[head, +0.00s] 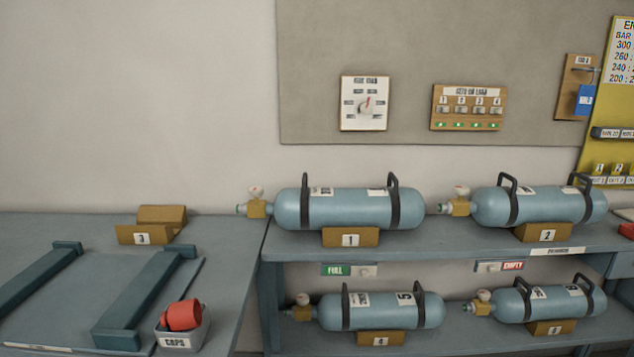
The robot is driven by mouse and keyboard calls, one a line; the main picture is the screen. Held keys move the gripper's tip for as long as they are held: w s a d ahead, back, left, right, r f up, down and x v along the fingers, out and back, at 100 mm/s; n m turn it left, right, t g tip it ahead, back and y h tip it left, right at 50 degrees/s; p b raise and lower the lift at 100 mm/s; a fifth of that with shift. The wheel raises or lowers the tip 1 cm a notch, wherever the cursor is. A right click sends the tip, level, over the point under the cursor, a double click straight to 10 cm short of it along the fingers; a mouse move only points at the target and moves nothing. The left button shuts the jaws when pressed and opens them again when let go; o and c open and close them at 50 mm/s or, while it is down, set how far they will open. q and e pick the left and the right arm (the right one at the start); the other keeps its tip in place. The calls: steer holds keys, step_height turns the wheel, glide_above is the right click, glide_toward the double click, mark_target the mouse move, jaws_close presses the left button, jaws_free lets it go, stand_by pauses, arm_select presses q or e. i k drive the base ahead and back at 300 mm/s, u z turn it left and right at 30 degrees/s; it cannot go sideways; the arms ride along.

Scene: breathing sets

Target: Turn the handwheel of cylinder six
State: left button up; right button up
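Blue cylinders with black carry handles lie on wooden cradles at the right. One is on cradle 1 (350,208), one on cradle 2 (540,205). On the lower shelf one lies on cradle 4 (381,311) and another on a cradle at the right (548,303). Each has a brass valve, a round gauge and a small knob at its left end, such as the handwheel (241,210) of the cylinder on cradle 1. The lower left cylinder's label seems to read 5. I cannot read a six on any cylinder. Neither gripper is in view.
Cradle 3 (143,234) stands empty on the left bench (225,255).

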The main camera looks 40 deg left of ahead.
mark_target(255, 192)
steer(key=u, duration=0.3)
steer(key=i, duration=1)
steer(key=u, duration=0.65)
